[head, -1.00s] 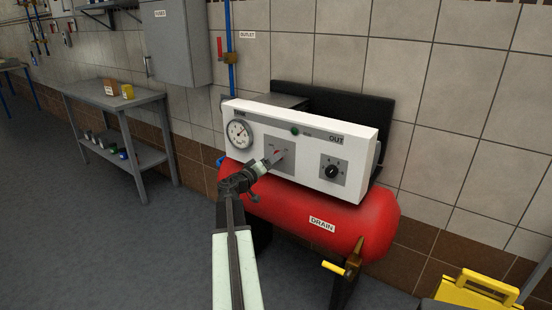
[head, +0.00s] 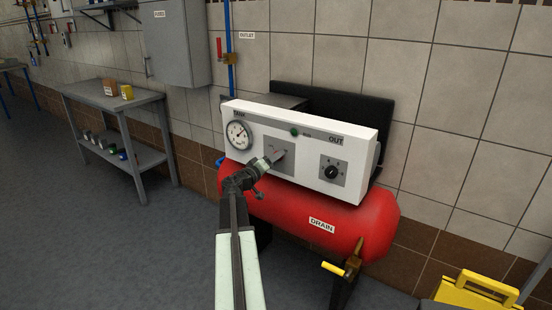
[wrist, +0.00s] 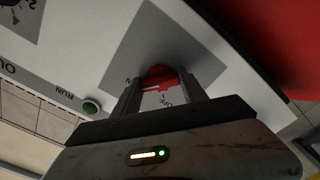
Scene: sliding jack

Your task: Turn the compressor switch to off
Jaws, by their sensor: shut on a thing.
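The compressor switch (wrist: 158,78) is a red knob on a grey plate (wrist: 195,50) of the white panel. In the wrist view it sits between my gripper's fingers (wrist: 160,90), which are shut on it. A white line shows on the knob. Partly covered lettering, apparently ON and OFF, lies near the fingers; I cannot tell exactly which the knob points at. In the head view my gripper (head: 277,157) reaches the middle plate (head: 288,163) and hides the knob.
The panel (head: 310,190) also carries a gauge (head: 238,135), a green lamp (head: 295,132) and a black OUT knob (head: 331,172). Below is the red tank (head: 290,212) with a yellow-handled drain valve (head: 335,268). A yellow case (head: 485,290) stands at the lower right.

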